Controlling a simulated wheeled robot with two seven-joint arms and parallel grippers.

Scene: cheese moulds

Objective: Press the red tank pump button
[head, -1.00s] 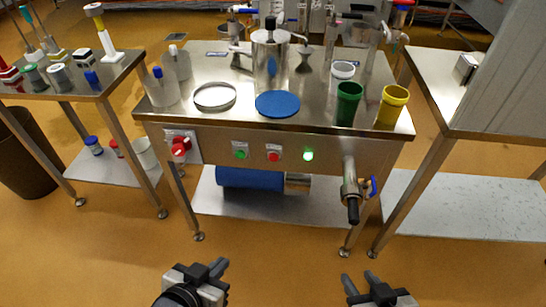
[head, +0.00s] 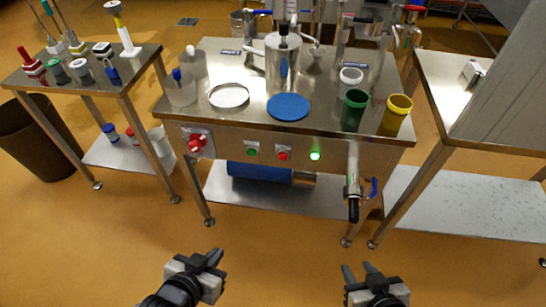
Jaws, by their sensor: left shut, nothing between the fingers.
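The red pump button (head: 283,155) sits on the front panel of the steel tank table (head: 232,133). A green button (head: 252,151) is to its left and a lit green lamp (head: 315,155) is to its right. My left gripper (head: 213,258) is in the lower part of the head view, in front of and below the panel, well apart from the button. Its fingers are close together and hold nothing. My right gripper (head: 359,269) is lower right of the button, with its two fingers apart and nothing between them.
A red rotary switch (head: 197,143) is at the panel's left end. A pipe valve with a black end and blue handle (head: 353,190) juts forward at the right. A blue cylinder (head: 258,172) lies on the lower shelf. Floor between grippers and table is clear.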

